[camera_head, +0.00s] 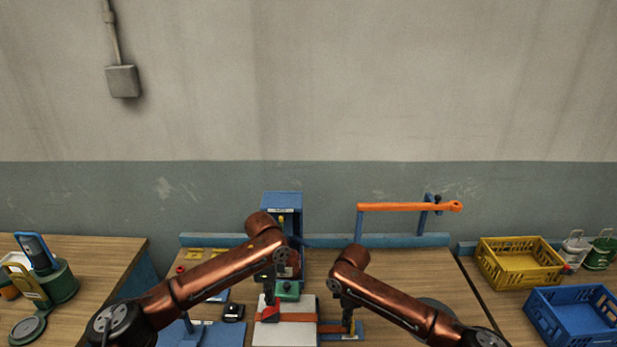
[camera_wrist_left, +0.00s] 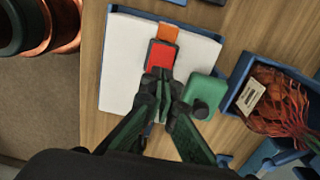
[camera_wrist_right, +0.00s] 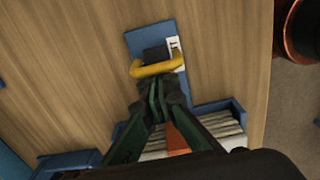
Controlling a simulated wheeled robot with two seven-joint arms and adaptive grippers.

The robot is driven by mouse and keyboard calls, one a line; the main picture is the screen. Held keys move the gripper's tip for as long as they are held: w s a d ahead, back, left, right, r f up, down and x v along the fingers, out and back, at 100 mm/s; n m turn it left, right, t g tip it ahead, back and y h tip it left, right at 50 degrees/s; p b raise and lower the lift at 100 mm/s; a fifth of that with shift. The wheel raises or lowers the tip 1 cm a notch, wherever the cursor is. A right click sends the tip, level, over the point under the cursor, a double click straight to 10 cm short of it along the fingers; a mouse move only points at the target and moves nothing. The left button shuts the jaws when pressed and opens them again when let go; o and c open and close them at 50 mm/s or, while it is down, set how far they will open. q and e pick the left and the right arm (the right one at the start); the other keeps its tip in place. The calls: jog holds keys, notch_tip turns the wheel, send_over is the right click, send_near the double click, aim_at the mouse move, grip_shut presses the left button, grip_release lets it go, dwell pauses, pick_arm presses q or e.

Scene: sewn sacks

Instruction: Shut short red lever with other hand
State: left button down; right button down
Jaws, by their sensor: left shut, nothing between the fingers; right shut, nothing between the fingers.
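A short red lever (camera_head: 271,312) lies on top of a white sack or block (camera_head: 290,333); it shows as a red pad in the left wrist view (camera_wrist_left: 160,55), with an orange strap (camera_wrist_left: 168,32) running out from it. My left gripper (camera_head: 269,297) is shut, its fingertips (camera_wrist_left: 160,76) at the near edge of the red lever; I cannot tell if they touch it. My right gripper (camera_head: 346,322) is shut and empty, its fingertips (camera_wrist_right: 156,84) just short of a yellow handle (camera_wrist_right: 157,69) on a blue plate.
A green block (camera_wrist_left: 203,92) sits beside the red lever. A blue bin (camera_wrist_left: 240,103) of red netting stands to its right. An orange bar (camera_head: 405,206) stands at the back. Yellow (camera_head: 518,264) and blue (camera_head: 575,313) crates stand at right.

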aim_at(278, 303)
pick_arm(q)
jog(key=shift+d, duration=0.1)
pick_arm(e)
jog(key=shift+d, duration=0.2)
pick_arm(q)
jog(key=shift+d+f, duration=0.7)
jog(key=shift+f, duration=0.1)
jog(key=shift+d+f, duration=0.35)
jog(key=shift+f, duration=0.3)
jog(key=shift+r, duration=4.5)
pick_arm(e)
jog(key=c, duration=2.7)
grip_release()
jog(key=shift+c, duration=0.2)
jog(key=o, duration=0.8)
